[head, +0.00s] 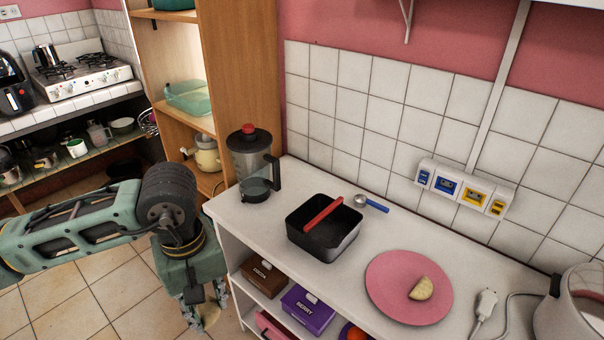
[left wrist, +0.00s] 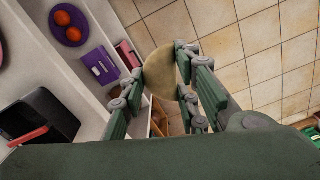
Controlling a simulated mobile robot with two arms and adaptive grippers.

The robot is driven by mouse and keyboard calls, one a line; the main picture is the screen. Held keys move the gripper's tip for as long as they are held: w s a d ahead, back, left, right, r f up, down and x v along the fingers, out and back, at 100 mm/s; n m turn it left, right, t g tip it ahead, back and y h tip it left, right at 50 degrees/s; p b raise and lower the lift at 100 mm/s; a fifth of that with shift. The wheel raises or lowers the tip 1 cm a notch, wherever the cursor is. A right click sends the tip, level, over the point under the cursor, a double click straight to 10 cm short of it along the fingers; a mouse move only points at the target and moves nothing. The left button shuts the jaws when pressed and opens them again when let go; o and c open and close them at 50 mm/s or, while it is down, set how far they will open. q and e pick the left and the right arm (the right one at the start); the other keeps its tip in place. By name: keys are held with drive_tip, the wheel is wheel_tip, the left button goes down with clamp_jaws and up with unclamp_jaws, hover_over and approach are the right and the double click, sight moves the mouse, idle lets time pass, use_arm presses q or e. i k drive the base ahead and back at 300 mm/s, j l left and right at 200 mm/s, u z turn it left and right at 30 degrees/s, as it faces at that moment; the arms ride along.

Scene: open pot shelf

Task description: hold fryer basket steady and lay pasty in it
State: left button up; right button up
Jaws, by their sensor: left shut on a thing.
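The fryer basket (head: 325,236), a black square tub with a red handle (head: 323,213) lying over it, stands on the white counter; it also shows at the lower left of the left wrist view (left wrist: 42,112). My left gripper (head: 206,312) hangs over the floor in front of the counter, left of the basket and apart from it. It is shut on a tan, rounded pasty (left wrist: 160,73), partly hidden by the fingers. Another half-round pasty (head: 421,289) lies on a pink plate (head: 385,285) right of the basket. My right gripper is not in view.
A blender (head: 252,165) stands left behind the basket, and a blue-handled scoop (head: 371,204) lies behind it. A plug with cord (head: 486,303) and a pale appliance (head: 575,310) are at the right. Boxes, including a purple one (head: 307,309), sit on the shelf below.

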sight(315, 229)
drive_tip(key=i+j, duration=0.3)
drive_tip(key=j, duration=0.15)
drive_tip(key=i+j, duration=0.35)
drive_tip(key=j, duration=0.15)
drive_tip(key=i+j+z, duration=0.15)
drive_tip(key=z, duration=0.3)
drive_tip(key=j+z, duration=0.3)
drive_tip(key=z, duration=0.15)
drive_tip(key=i+j+z, duration=0.1)
drive_tip(key=j+z, duration=0.2)
drive_tip(key=z, duration=0.15)
